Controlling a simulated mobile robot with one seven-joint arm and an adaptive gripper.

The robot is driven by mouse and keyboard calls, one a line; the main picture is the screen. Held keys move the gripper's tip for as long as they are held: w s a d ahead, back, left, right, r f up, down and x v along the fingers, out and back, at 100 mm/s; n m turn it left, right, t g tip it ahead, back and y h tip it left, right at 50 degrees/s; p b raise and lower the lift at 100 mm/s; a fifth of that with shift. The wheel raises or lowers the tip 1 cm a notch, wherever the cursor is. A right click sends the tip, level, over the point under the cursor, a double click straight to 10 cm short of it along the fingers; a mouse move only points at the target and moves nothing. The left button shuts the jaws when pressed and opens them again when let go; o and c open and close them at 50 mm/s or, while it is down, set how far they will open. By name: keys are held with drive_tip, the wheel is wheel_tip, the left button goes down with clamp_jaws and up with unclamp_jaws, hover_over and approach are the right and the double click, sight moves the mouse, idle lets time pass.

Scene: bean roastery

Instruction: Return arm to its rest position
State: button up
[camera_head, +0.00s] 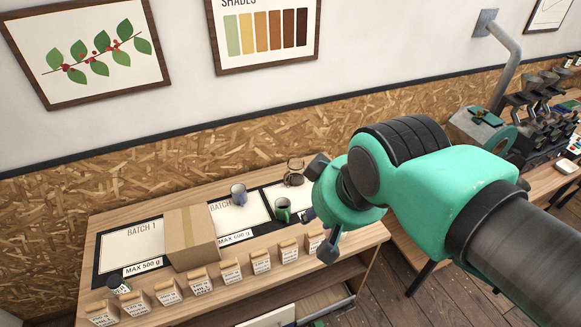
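My arm (420,180), teal with dark grey joints, reaches in from the right edge of the head view. It is bent, with its end over the right part of the wooden table (366,232). My gripper (322,208) is at the arm's end, its dark fingers spread apart with nothing seen between them. It appears above the table top, near a green mug (283,212) and a glass carafe with dark contents (293,178). The exact gap to these is hard to tell. The arm's base is out of view.
A cardboard box (190,238) stands on the table between batch mats (128,238). A grey-blue mug (239,195) stands behind. Several small labelled bags (231,271) line the front edge. A machine (482,130) stands on another table at right. Floor (408,300) shows between.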

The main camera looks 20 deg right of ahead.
wheel_tip(320, 180, down, 15)
drive_tip(key=b, duration=1.5)
